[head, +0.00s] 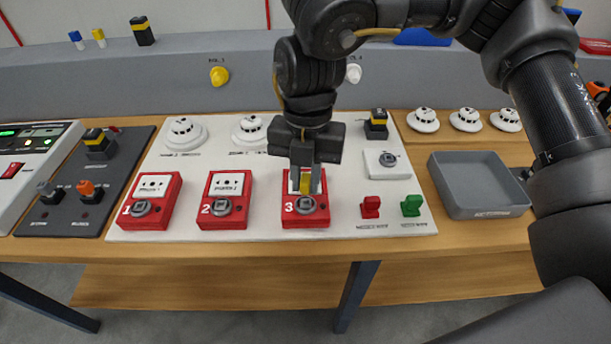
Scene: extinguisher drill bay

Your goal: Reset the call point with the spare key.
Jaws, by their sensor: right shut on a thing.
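Three red call points stand in a row on the white board: call point 1 (152,203), call point 2 (223,203) and call point 3 (313,219). Each has a grey round keyhole piece low on its face. My right gripper (306,187) points down at call point 3 and covers part of its white face. It is shut on a small yellow piece, which looks like a key (305,187), just above the keyhole. I cannot tell whether its tip is in the keyhole. My left gripper is out of view.
A grey tray (440,190) stands at the right. Red (370,207) and green (411,205) pieces stand right of call point 3. White detectors (184,132) line the back. Small blue (77,38) and yellow (99,36) pieces stand on the ledge.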

